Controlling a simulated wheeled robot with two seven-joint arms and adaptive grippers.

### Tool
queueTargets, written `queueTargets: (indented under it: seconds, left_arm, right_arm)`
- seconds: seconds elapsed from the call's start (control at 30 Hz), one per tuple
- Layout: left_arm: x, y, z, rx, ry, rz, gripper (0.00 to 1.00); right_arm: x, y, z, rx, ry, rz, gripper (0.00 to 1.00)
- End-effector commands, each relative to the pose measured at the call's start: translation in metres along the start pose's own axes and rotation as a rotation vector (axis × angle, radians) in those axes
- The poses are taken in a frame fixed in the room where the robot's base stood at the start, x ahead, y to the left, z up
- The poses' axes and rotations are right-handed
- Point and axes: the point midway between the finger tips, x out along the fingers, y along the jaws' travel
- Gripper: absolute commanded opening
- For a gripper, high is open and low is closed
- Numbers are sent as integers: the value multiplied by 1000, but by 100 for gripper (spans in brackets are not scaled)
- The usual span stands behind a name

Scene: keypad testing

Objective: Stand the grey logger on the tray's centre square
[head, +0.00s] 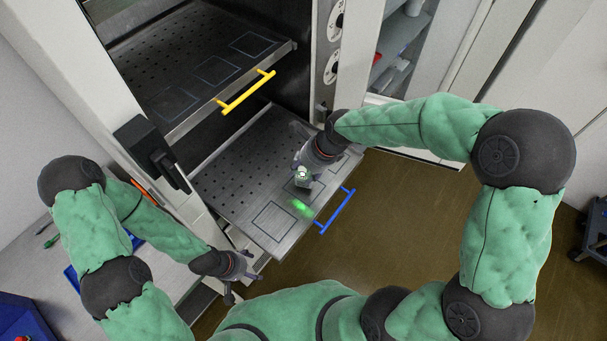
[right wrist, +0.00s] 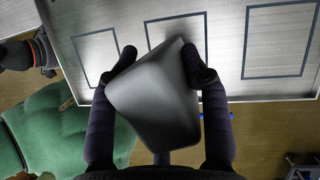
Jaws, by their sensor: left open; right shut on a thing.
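The grey logger (head: 303,181) is in my right gripper (head: 302,171), over the front part of the lower tray (head: 240,185). In the right wrist view the logger (right wrist: 158,98) sits tilted between the two dark fingers of the right gripper (right wrist: 163,68). The tray's centre square (right wrist: 175,32) is a dark outline partly hidden behind the logger; whether the logger touches the tray I cannot tell. A green glow (head: 301,207) lies on the tray beside it. My left gripper (head: 238,274) is open and empty, left of the tray's front corner.
The lower tray has a blue handle (head: 337,211) and outlined squares to the left (right wrist: 95,60) and right (right wrist: 280,42) of the centre one. An upper tray with a yellow handle (head: 246,92) hangs above and behind. A black door latch (head: 150,152) juts out at left.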

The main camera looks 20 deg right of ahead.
Motion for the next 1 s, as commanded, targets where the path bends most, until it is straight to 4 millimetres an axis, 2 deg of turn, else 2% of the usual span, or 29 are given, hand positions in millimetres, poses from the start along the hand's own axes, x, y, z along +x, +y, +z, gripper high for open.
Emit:
queueTargets:
  seconds: [0.03, 0.13, 0.5, 0.53, 0.6, 1.0]
  left_arm:
    - [3, -1, 0, 0, 0, 0, 75]
    - [5, -2, 0, 0, 0, 0, 75]
    - [5, -2, 0, 0, 0, 0, 75]
    - [5, -2, 0, 0, 0, 0, 75]
    - [5, -2, 0, 0, 0, 0, 75]
    - [4, -2, 0, 0, 0, 0, 75]
  right_arm:
    - [10, 1, -5, 1, 2, 3, 11]
    - [18, 1, -8, 0, 1, 1, 11]
    - [21, 1, -9, 0, 0, 0, 11]
    - [21, 1, -9, 0, 0, 1, 50]
    - [21, 1, -9, 0, 0, 0, 70]
    - [18, 1, -8, -1, 0, 0, 71]
